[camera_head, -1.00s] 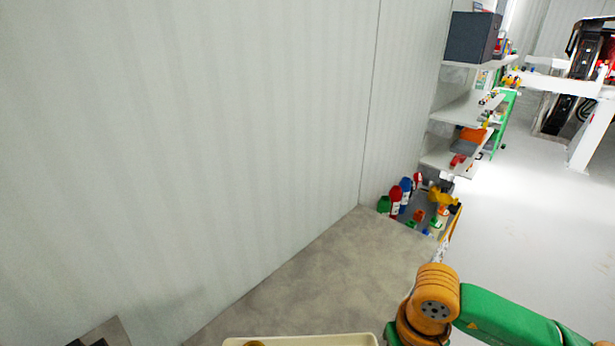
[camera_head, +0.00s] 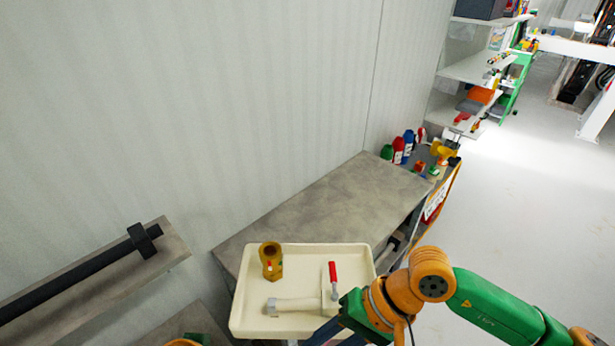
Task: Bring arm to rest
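My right arm comes in from the right, green and orange, and bends down over the right front corner of a cream tray. Its dark bluish gripper (camera_head: 328,332) shows only partly at the bottom edge, so its fingers cannot be judged. The tray (camera_head: 240,318) holds a brass-coloured fitting (camera_head: 271,260), a pale bolt-like part (camera_head: 292,305) and a red-handled part (camera_head: 333,278). My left gripper is not identifiable; a small orange and green piece shows at the bottom left edge.
A grey worktop (camera_head: 335,205) runs along the wall behind the tray, mostly bare. Coloured bottles (camera_head: 398,150) stand at its far end. A shelf with a black bar (camera_head: 75,275) is at the left. Shelving (camera_head: 475,70) stands beyond. Open floor lies to the right.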

